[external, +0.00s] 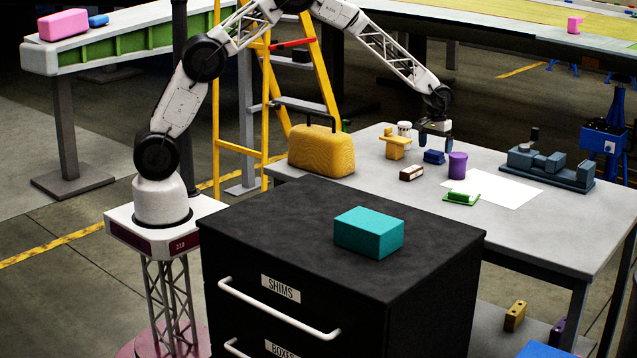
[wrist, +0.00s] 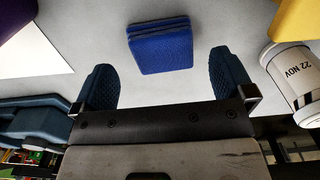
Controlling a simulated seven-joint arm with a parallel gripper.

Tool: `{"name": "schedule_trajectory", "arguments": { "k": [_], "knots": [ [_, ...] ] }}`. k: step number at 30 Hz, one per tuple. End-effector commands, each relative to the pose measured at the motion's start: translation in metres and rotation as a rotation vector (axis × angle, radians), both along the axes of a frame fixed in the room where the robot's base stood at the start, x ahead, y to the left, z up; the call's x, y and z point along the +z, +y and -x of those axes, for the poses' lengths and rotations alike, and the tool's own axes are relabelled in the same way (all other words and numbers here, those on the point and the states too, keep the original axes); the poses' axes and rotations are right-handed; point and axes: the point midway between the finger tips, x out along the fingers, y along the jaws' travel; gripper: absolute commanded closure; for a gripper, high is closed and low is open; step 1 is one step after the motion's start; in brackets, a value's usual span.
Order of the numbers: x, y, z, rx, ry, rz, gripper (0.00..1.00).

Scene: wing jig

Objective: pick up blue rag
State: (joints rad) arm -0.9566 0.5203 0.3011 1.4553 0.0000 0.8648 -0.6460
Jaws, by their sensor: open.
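The blue rag (external: 434,157) is a small folded dark-blue block lying on the grey table. In the wrist view the rag (wrist: 160,48) shows its folded layers and lies just beyond the fingertips, roughly centred between them. My gripper (external: 434,138) is above the table close to the rag, pointing down. In the wrist view my gripper (wrist: 165,78) has its two fingers wide apart with nothing between them. The exact height above the rag is hard to tell.
A purple cup (external: 457,165) stands close right of the rag. A yellow object (external: 393,146) and a white cup (wrist: 294,78) labelled 22 NOV are nearby. A brown-white block (external: 412,173), white sheet (external: 500,189), green item (external: 460,198) and vise (external: 548,165) also occupy the table.

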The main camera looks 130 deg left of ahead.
Motion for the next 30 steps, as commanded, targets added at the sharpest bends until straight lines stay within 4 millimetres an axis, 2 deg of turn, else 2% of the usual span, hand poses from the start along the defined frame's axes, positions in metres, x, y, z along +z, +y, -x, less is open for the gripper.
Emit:
{"name": "schedule_trajectory", "arguments": {
  "k": [6, 11, 29, 30],
  "knots": [
    [-0.027, -0.001, 0.001, 0.000, 0.001, 0.002, 0.00],
    [-0.038, -0.001, 0.001, 0.000, 0.000, 0.001, 0.00],
    [-0.040, -0.001, 0.001, 0.000, 0.000, 0.000, 0.00],
    [-0.039, -0.001, 0.001, 0.000, 0.000, 0.000, 0.06]
  ]
}}
